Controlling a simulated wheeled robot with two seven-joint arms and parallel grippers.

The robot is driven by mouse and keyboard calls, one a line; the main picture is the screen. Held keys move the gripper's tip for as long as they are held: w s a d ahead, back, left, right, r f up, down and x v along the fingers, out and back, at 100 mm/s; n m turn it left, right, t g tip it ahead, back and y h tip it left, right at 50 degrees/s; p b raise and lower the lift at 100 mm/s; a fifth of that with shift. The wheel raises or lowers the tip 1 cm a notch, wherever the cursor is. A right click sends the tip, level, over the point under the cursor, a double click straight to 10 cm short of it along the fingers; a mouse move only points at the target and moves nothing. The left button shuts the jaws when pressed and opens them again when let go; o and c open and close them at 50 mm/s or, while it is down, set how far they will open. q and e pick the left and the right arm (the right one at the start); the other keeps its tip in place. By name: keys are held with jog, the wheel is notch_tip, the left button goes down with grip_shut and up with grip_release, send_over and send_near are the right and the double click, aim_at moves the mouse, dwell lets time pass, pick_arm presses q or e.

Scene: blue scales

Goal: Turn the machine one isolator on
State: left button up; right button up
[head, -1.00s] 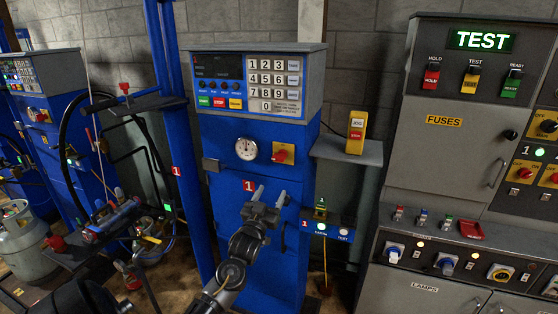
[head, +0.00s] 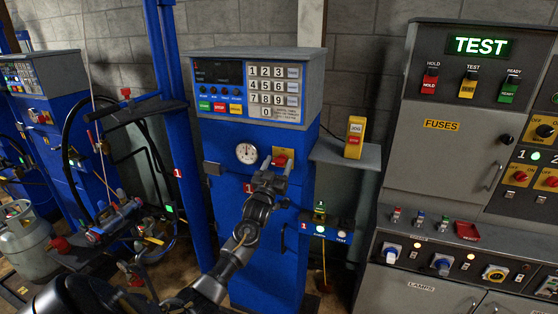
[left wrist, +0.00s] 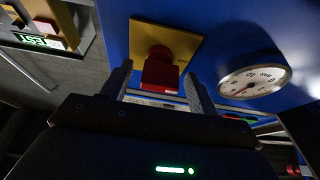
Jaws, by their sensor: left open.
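Machine one is a blue cabinet (head: 262,235) with a keypad and a round dial. Its isolator is a red knob (head: 281,153) on a yellow plate, right of the dial, partly hidden by my gripper in the head view. The red knob (left wrist: 160,70) and yellow plate (left wrist: 165,38) show clearly in the left wrist view. My left gripper (head: 277,167) is open in front of the knob. In the left wrist view the knob appears between the two fingers (left wrist: 157,75), with a gap on each side; I cannot tell whether the tips reach around it. My right gripper is not in view.
The dial (head: 246,153) is close left of the knob. A grey ledge with a yellow and red button box (head: 354,138) is to the right. A grey TEST panel (head: 445,150) stands further right. A blue post and hoses (head: 120,150) are at left.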

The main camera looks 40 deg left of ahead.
pick_arm(q)
jog(key=shift+w+a+r, duration=0.15)
jog(key=shift+w, duration=0.25)
jog(key=c, duration=1)
